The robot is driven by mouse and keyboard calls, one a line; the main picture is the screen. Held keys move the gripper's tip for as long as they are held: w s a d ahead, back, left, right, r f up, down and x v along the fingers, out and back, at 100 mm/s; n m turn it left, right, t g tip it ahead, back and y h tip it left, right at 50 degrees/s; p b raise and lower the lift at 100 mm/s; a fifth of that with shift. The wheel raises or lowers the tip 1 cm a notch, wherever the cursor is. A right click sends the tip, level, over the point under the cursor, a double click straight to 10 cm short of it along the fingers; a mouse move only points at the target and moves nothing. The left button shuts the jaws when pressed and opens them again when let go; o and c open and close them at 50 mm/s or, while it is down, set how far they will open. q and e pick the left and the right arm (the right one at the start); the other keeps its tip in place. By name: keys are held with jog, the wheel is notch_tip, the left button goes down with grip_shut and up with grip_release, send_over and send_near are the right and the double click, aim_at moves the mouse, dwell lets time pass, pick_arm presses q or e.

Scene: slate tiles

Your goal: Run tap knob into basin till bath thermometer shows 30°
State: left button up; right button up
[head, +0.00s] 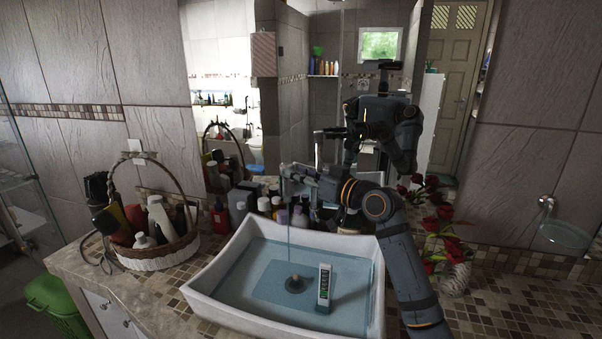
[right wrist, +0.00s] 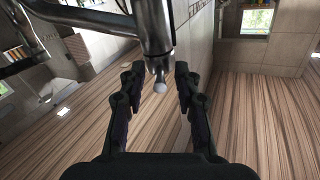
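The white basin (head: 218,312) holds bluish water, and a thin stream (head: 289,235) falls into it above the drain. The bath thermometer (head: 324,288), a white upright slab with a dark face, stands in the basin right of the drain; its reading is too small to make out. My right gripper (head: 290,174) is above the basin's back edge, at the tap, which it largely hides. In the right wrist view, the metal tap (right wrist: 155,30) comes down from the top, and its small rounded knob (right wrist: 160,84) lies between the open fingers, apart from both. My left gripper is out of view.
A wicker basket (head: 155,256) of bottles stands left of the basin. Several bottles (head: 240,203) crowd behind it. Red roses (head: 440,225) in a glass vase (head: 455,278) stand on the right. A large mirror (head: 340,100) behind reflects me. Tiled counter (head: 510,305) at right front is clear.

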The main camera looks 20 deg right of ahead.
grip_shut()
jog(key=m+h+p, duration=0.1)
jog(key=h+p, duration=0.1)
jog(key=a+m+t+h+p, duration=0.1)
jog(key=p, duration=0.1)
jog(key=m+t+h+p, duration=0.1)
jog(key=h, duration=0.1)
jog(key=shift+s+a+m+h+p, duration=0.3)
jog(key=shift+s+m+p, duration=0.05)
jog(key=shift+m+p, duration=0.05)
grip_release()
